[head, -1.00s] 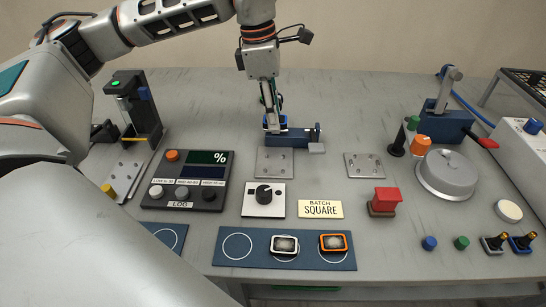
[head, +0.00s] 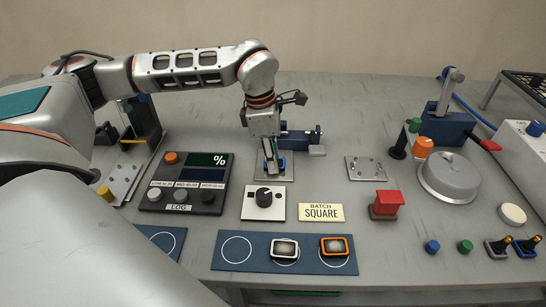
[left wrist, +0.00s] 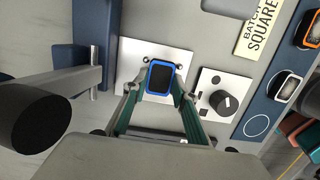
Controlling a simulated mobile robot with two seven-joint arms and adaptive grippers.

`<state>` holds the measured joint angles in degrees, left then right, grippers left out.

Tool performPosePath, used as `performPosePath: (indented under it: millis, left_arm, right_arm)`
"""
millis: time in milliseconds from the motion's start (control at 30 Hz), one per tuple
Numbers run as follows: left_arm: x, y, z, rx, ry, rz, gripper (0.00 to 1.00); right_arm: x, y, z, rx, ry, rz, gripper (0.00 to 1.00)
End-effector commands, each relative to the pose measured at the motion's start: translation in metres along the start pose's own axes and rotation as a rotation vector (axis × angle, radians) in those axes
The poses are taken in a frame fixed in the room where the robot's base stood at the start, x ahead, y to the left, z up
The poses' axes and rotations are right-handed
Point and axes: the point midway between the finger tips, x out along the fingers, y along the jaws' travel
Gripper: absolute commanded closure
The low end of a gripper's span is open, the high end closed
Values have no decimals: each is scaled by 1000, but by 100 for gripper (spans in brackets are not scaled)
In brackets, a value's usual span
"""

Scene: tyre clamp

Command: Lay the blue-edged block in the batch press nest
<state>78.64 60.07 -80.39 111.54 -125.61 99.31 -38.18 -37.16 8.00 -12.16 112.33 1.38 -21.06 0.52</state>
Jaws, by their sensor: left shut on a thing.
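The blue-edged block (left wrist: 160,77) has a dark face and a blue rim in the left wrist view. My left gripper (left wrist: 157,90) is shut on it. In the head view my left gripper (head: 272,172) points down over a light metal plate (head: 289,175), and a bit of the block's blue edge (head: 282,162) shows beside the fingers. The plate also lies behind the block in the left wrist view (left wrist: 126,62). I cannot tell whether the block touches the plate. No nest is marked as the batch press one. My right gripper is not in view.
A blue vise (head: 300,138) stands just behind the plate. A knob box (head: 252,203) and a "BATCH SQUARE" sign (head: 321,212) are in front. A similar pinned plate (head: 366,170) lies to the right, near a red block (head: 387,203). White-edged (head: 284,248) and orange-edged (head: 335,246) blocks lie on a blue strip.

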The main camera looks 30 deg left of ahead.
Motion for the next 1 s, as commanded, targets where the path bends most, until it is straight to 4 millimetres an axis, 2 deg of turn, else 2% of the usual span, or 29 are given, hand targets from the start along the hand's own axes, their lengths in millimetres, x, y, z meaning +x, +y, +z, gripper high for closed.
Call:
performPosePath:
  millis: [267, 300, 367, 767, 867, 1000]
  left_arm:
    - [2, 0, 0, 0, -1, 0, 94]
    - [2, 0, 0, 0, -1, 1, 70]
    - [2, 0, 0, 0, -1, 1, 56]
    - [-2, 0, 1, 0, -1, 1, 56]
    - [-12, 1, 1, -1, -3, 3, 56]
    - [-38, 2, 2, -1, -4, 5, 56]
  right_arm:
    - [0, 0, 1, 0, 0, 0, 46]
    - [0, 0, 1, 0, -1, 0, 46]
    - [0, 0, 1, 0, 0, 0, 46]
    - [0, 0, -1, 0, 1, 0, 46]
    - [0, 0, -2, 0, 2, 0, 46]
    - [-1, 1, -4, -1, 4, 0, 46]
